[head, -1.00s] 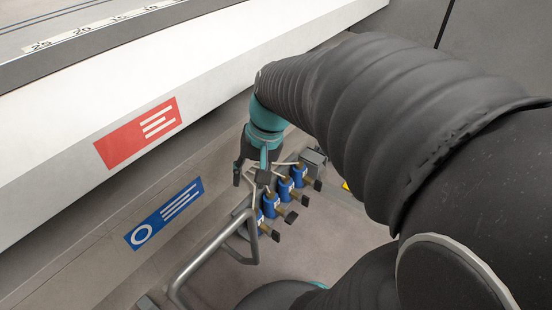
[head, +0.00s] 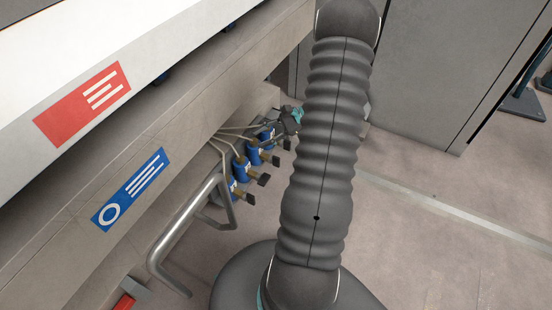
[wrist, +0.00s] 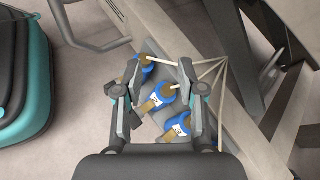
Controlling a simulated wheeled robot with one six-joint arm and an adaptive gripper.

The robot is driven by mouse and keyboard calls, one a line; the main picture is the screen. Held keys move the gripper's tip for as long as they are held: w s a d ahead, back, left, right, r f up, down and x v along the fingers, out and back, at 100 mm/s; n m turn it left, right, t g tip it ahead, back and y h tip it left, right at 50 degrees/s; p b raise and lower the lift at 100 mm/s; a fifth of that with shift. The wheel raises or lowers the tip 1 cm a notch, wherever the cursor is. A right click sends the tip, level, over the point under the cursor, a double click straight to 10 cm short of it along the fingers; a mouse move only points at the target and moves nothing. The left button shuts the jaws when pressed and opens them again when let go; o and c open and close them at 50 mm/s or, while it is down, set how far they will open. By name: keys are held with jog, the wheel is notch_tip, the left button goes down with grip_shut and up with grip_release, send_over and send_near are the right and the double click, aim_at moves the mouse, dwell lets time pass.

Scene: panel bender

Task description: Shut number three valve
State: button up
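A row of blue valves (head: 242,170) with brass stems and dark lever handles (head: 262,180) stands beside the machine's base in the head view. My gripper (head: 290,122) is at the far end of the row, partly hidden by my arm. The wrist view shows several blue valves, including a middle one (wrist: 166,95) and a nearer one (wrist: 181,130) with white labels. The labels are too small to read surely, so I cannot tell which valve is number three. My gripper (wrist: 160,112) is open, its fingers either side of the middle valve; I see no clear contact.
A grey bent-tube guard (head: 190,225) stands in front of the near end of the row. Thin pipes (head: 228,130) run from the valves to the machine's beam (head: 180,130). A grey cabinet (head: 420,70) stands behind. The floor (head: 440,240) to the right is clear.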

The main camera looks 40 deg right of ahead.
jog(key=s+d+f+m+t, duration=0.3)
jog(key=d+f+m+t, duration=0.3)
jog(key=d+f, duration=0.45)
jog(key=m+t+h, duration=0.5)
jog(key=m, duration=0.2)
send_near(277, 158)
jog(key=x, duration=1)
jog(key=shift+w+f, duration=0.15)
jog(key=shift+f, duration=0.2)
grip_shut()
jog(key=shift+f, duration=0.1)
